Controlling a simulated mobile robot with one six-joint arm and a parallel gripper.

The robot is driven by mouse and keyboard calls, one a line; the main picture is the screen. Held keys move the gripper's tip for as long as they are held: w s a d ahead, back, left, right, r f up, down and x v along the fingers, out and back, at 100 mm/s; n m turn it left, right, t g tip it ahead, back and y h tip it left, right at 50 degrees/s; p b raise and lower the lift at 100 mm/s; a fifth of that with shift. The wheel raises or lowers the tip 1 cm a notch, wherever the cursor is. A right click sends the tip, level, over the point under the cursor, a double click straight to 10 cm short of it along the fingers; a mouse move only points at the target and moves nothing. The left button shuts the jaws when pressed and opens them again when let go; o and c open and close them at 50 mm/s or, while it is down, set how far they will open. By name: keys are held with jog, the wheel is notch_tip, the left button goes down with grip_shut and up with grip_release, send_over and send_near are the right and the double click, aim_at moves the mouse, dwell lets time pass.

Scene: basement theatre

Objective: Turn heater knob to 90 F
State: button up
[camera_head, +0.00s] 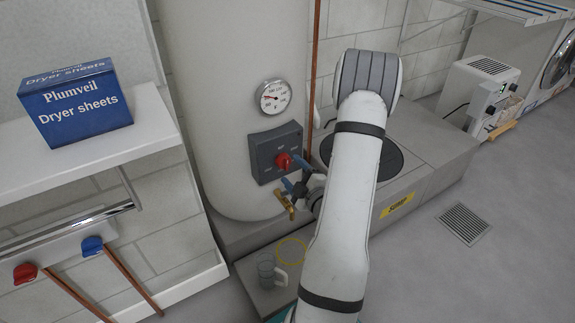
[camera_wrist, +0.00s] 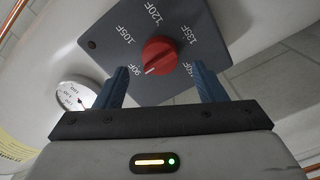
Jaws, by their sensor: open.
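The red heater knob (camera_head: 284,161) sits on a dark grey control panel (camera_head: 264,145) on the front of the white heater tank (camera_head: 215,90). In the wrist view the knob (camera_wrist: 158,55) is ringed by temperature labels on the panel (camera_wrist: 100,45). Its white mark points down and to the left, closest to the 90F label (camera_wrist: 137,68). My gripper (camera_head: 295,174) is open, its two blue fingers in front of the panel. In the wrist view the fingers stand apart on either side, lower than the knob. Whether they touch the panel I cannot tell.
A round gauge (camera_head: 273,97) is above the panel. A brass valve (camera_head: 285,202) is below it. A shelf (camera_head: 90,150) with a dryer sheets box (camera_head: 75,102) stands at left. A glass mug (camera_head: 271,272) stands low in front. Open floor lies at right.

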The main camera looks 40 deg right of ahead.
jog(key=s, duration=0.4)
jog(key=shift+a, duration=0.15)
jog(key=w+a+r+m+g+p, duration=0.2)
jog(key=a+r+g+p, duration=0.1)
jog(key=r+p, duration=0.6)
jog(key=w+a+r+m+g+h+p, duration=0.1)
jog(key=a+r+g+p, duration=0.15)
jog(key=r+p, duration=0.55)
jog(key=w+a+r+m+g+p, duration=0.25)
jog(key=r+p, duration=0.35)
jog(key=r, duration=0.6)
jog(key=s+a+r+m+g+p, duration=0.2)
jog(key=s+a+r+p, duration=0.3)
jog(key=r, duration=0.3)
jog(key=s+a+r+m+g+y+p, duration=0.1)
jog(key=s+a+r+m+g+p, duration=0.1)
jog(key=s+a+r+p, duration=0.3)
jog(key=s+a+r+m+g+y+p, duration=0.1)
jog(key=s+a+r+m+g+p, duration=0.1)
jog(key=s+a+r+p, duration=0.4)
notch_tip(320, 180, up, 6)
jog(key=shift+s+a+f+g, duration=0.15)
jog(key=shift+s+a+g, duration=0.05)
jog(key=shift+s+g, duration=0.6)
jog(key=shift+s, duration=0.1)
